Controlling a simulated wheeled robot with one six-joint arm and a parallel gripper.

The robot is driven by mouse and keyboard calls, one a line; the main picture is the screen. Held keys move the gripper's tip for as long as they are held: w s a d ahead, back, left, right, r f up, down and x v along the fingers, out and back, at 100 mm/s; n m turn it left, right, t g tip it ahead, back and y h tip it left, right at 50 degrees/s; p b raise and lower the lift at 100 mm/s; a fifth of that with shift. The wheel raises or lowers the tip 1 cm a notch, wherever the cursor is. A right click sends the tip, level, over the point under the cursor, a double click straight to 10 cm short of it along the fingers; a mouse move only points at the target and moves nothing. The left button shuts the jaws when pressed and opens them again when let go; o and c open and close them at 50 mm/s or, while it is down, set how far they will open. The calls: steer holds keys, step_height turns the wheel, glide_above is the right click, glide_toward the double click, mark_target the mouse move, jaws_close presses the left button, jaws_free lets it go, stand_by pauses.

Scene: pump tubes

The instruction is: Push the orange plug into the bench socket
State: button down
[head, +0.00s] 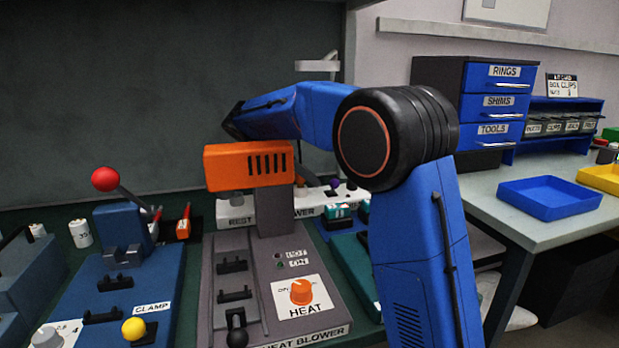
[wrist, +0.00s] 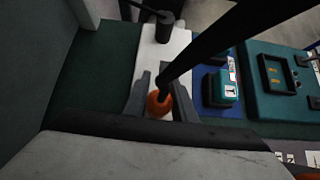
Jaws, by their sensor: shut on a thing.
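The orange plug (wrist: 158,103) sits between the two grey fingers of my gripper (wrist: 160,82) in the wrist view, and they are shut on it. A thick black cable runs from the plug toward the upper right. Beneath is a white strip (wrist: 178,42) on the bench, also seen in the head view behind the heat blower (head: 308,207). The socket opening is hidden under the plug and fingers. I cannot tell how deep the plug sits. In the head view the gripper is hidden behind the blower's orange head (head: 248,166).
The blower's grey base (head: 215,260) and blue clamp unit (head: 85,290) stand in front. Teal and blue units (wrist: 222,88) lie right of the strip in the wrist view. A large pale surface (wrist: 150,155) fills the wrist view's bottom. A blue tray (head: 550,199) is at right.

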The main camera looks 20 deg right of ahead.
steer(key=shift+f, duration=0.45)
